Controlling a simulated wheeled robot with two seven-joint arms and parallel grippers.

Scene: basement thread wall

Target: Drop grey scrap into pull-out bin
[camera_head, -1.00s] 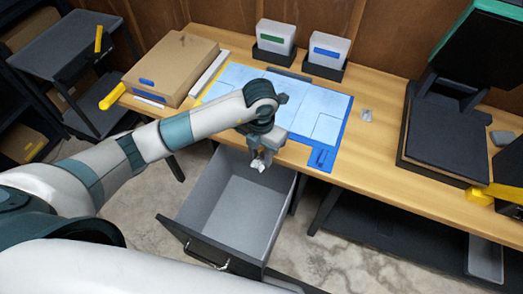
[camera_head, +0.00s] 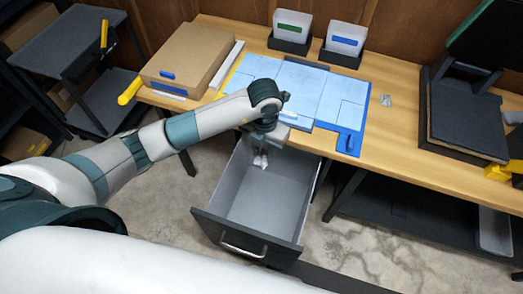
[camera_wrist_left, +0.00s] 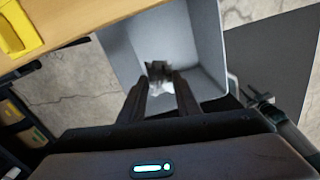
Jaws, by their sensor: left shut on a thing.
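The pull-out bin (camera_head: 262,205) is a grey open drawer under the front edge of the workbench, pulled out, with a dark front and a silver handle. Its inside looks empty in the head view. My left gripper (camera_head: 262,158) points down over the rear part of the bin. It is shut on a small crumpled grey scrap (camera_head: 260,162). In the left wrist view the scrap (camera_wrist_left: 158,78) sits between the fingertips with the bin's grey inside (camera_wrist_left: 200,55) behind it. My right gripper is not in view.
The wooden bench (camera_head: 400,130) carries a blue-edged mat (camera_head: 345,142), a cardboard box (camera_head: 190,60) and two small bins at the back. Another small grey piece (camera_head: 385,100) lies right of the mat. A dark shelf cart (camera_head: 75,45) stands at left.

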